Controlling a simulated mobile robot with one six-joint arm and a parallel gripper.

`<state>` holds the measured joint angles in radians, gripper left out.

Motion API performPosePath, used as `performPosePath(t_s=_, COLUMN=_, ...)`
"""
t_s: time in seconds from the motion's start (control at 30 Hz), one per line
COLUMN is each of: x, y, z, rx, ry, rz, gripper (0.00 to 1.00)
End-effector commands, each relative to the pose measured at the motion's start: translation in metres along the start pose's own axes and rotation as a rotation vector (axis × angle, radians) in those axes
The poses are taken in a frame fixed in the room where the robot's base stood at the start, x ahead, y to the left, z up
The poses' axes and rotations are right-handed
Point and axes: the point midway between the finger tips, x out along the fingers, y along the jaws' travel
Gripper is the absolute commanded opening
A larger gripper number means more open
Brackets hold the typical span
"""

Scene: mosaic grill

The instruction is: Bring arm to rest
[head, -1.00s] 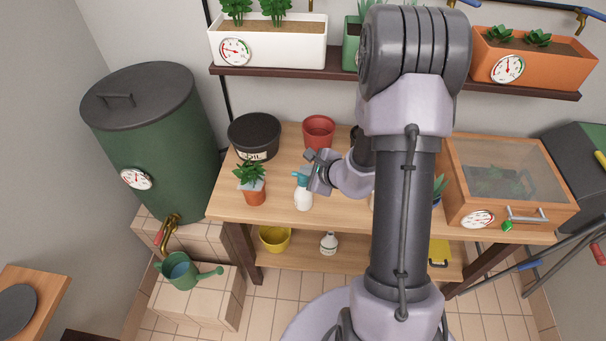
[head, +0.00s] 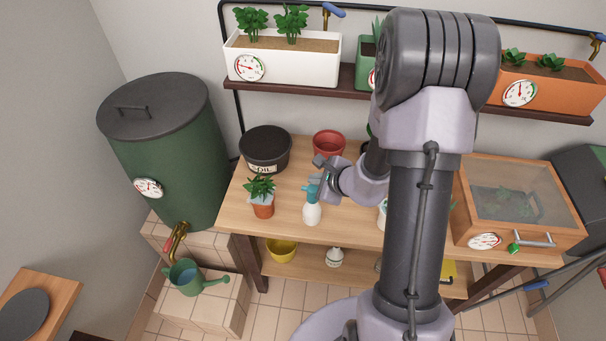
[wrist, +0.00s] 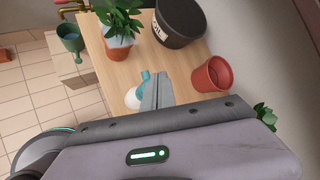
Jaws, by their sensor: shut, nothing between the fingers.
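My gripper (head: 324,172) is over the wooden workbench, in front of the red pot. Its fingers (wrist: 156,92) are together in the wrist view, with nothing between them. A white spray bottle with a teal head (head: 312,211) stands upright on the bench just below and left of my gripper in the head view. In the wrist view the bottle (wrist: 132,97) is partly hidden behind the fingers. My arm is bent, with its forearm reaching left over the bench, and it hides the bench's middle in the head view.
The bench (head: 287,190) also holds a potted plant (head: 263,203), a black soil pot (head: 265,150), a red pot (head: 328,144) and a glazed box (head: 519,202). A green barrel (head: 170,150) stands left. A shelf (head: 290,88) with planters runs behind. A watering can (head: 188,278) sits lower left.

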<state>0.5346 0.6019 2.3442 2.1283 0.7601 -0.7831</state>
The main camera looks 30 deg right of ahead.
Motion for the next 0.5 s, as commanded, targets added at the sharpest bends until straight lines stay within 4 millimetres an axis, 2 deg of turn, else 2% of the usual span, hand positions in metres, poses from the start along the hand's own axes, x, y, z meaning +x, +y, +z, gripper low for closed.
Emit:
performPosePath(t_s=0.1, x=0.0, y=0.0, z=0.001, rx=-0.002, ry=-0.002, rz=-0.001, gripper=0.0)
performPosePath(t_s=0.17, x=-0.002, y=-0.001, z=0.011, rx=-0.03, ry=-0.024, rz=0.001, gripper=0.0)
performPosePath(t_s=0.27, x=-0.018, y=0.002, z=0.067, rx=-0.195, ry=-0.146, rz=0.023, gripper=0.0)
performPosePath(t_s=0.33, x=-0.047, y=0.023, z=0.127, rx=-0.409, ry=-0.278, rz=0.067, gripper=0.0)
performPosePath(t_s=0.37, x=-0.063, y=0.039, z=0.15, rx=-0.519, ry=-0.331, rz=0.094, gripper=0.0)
performPosePath(t_s=0.4, x=-0.088, y=0.065, z=0.175, rx=-0.677, ry=-0.393, rz=0.135, gripper=0.0)
performPosePath(t_s=0.47, x=-0.128, y=0.109, z=0.194, rx=-0.937, ry=-0.449, rz=0.202, gripper=0.0)
performPosePath(t_s=0.5, x=-0.151, y=0.136, z=0.193, rx=-1.103, ry=-0.454, rz=0.241, gripper=0.0)
